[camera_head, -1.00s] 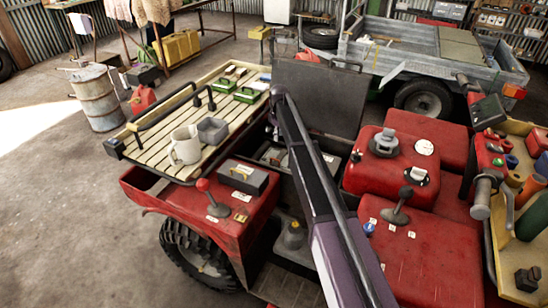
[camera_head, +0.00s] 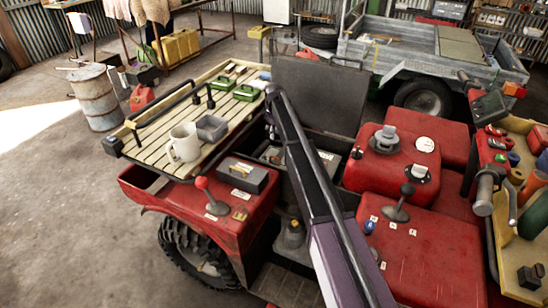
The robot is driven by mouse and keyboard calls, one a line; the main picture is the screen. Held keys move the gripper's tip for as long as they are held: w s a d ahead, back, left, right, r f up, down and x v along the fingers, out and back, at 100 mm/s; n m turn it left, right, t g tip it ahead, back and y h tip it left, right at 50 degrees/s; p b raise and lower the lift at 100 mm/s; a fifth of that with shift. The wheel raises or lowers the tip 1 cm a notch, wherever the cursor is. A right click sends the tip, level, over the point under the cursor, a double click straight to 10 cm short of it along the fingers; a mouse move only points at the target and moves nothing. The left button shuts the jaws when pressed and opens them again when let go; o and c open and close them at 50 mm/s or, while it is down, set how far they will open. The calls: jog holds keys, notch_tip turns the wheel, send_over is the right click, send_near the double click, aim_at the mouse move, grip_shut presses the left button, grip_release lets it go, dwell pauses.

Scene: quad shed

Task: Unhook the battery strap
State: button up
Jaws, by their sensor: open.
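The battery bay (camera_head: 272,153) of the red quad is open, under a raised dark lid (camera_head: 318,92). Part of a grey battery or box shows inside it, with a pale label (camera_head: 326,155) to the right of my arm. My arm crosses the picture from the bottom middle up to the lid's left edge and covers much of the bay. I cannot make out the battery strap or its hook. My gripper does not show; it is hidden behind the arm or too small to tell.
A slatted rack (camera_head: 170,120) left of the bay holds a white mug (camera_head: 184,143), a grey box (camera_head: 211,128) and green boxes. A dark box (camera_head: 241,175) and red-knobbed lever (camera_head: 205,188) stand in front. Right are a red tank (camera_head: 393,158), black-knobbed lever (camera_head: 399,209) and handlebar (camera_head: 487,190).

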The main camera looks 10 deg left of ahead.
jog(key=shift+f+b, duration=5.9)
jog(key=shift+f, duration=0.25)
grip_shut()
